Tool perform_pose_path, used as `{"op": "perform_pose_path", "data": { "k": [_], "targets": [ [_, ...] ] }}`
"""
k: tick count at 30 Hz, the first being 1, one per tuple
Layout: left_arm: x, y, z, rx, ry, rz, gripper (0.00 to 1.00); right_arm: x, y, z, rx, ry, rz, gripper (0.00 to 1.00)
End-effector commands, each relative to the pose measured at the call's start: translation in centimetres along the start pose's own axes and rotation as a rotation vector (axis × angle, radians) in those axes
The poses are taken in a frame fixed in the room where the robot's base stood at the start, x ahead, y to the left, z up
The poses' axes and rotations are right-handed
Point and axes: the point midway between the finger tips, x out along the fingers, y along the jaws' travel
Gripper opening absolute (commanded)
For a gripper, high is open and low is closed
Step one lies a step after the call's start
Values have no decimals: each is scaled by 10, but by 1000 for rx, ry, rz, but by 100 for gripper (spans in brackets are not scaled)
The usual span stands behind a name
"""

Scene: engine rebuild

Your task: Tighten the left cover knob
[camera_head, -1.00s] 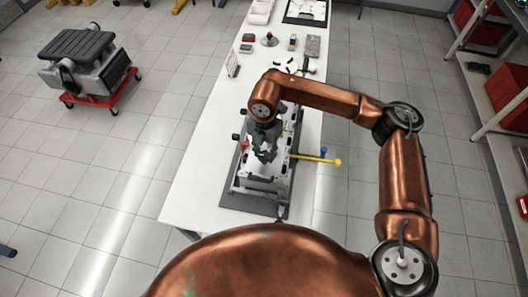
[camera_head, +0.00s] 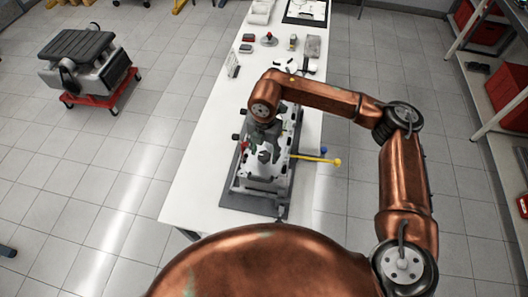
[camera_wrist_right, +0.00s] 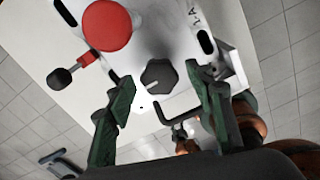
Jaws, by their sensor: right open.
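A black lobed knob (camera_wrist_right: 158,75) with a white mark stands on the pale engine cover (camera_wrist_right: 178,42) in the right wrist view. In the head view a dark knob (camera_head: 264,156) shows on top of the engine (camera_head: 262,184). My right gripper (camera_wrist_right: 160,79) has green fingers spread apart, one on each side of the knob in the wrist picture. I see gaps between fingers and knob; the height above it is hard to judge. In the head view the right gripper (camera_head: 266,140) is over the engine. I cannot tell which cover knob this is. My left gripper is not in view.
A red round cap (camera_wrist_right: 106,25) and a black-ended red fitting (camera_wrist_right: 68,73) are near the knob. A yellow-tipped rod (camera_head: 320,160) sticks out right of the engine. The white table (camera_head: 196,190) has free room left of the engine; small parts lie at its far end.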

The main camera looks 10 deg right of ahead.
Motion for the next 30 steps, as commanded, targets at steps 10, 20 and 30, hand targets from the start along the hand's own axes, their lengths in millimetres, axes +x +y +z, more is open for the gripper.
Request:
{"op": "perform_pose_path", "data": {
  "k": [10, 20, 30],
  "targets": [
    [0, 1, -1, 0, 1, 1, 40, -55, 1, 1, 0, -3, 4, 49],
    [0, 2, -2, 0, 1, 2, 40, -110, 1, 1, 1, -1, 1, 49],
    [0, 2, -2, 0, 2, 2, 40, -120, 0, 1, 1, 0, 1, 49]
  ]
}}
